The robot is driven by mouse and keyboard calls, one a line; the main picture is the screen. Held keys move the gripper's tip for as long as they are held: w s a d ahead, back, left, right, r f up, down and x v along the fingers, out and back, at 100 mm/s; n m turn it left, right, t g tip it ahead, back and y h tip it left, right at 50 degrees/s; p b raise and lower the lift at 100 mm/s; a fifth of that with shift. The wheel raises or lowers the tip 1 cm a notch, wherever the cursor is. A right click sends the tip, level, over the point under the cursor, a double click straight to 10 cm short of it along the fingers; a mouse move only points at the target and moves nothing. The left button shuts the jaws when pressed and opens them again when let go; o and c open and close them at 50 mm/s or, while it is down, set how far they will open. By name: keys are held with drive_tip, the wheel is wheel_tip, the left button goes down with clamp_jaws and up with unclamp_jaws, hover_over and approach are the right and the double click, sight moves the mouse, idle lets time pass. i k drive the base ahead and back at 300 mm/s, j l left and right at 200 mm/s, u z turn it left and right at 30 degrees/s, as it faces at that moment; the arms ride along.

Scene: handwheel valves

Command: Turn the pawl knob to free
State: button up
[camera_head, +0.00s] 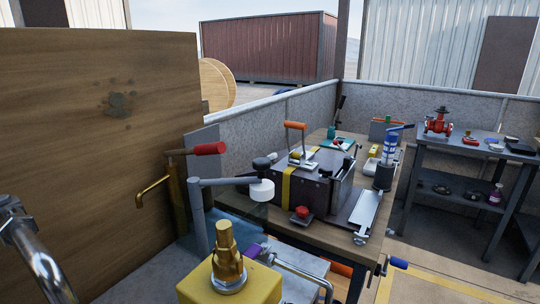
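No part is clearly marked as the pawl knob, and I cannot tell which one it is or whether it is engaged or free. A small red knob (302,212) sits on a dark base at the front of the wooden workbench (333,238). A black round knob (262,163) stands by the left end of the dark box-shaped unit (312,190) on the bench. My gripper is not in view.
A yellow block with a brass fitting (228,262) stands in the foreground. A red-handled lever (208,149) is by the wooden panel (100,150). A chrome bent tube (40,262) is at lower left. A grey side table (465,142) stands right, with open floor before it.

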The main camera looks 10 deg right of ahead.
sight(272, 157)
drive_tip(key=u, duration=0.4)
drive_tip(key=i+l+u, duration=0.1)
drive_tip(key=l+u, duration=0.3)
drive_tip(key=l, duration=0.2)
drive_tip(key=l+u, duration=0.4)
drive_tip(key=l, duration=0.15)
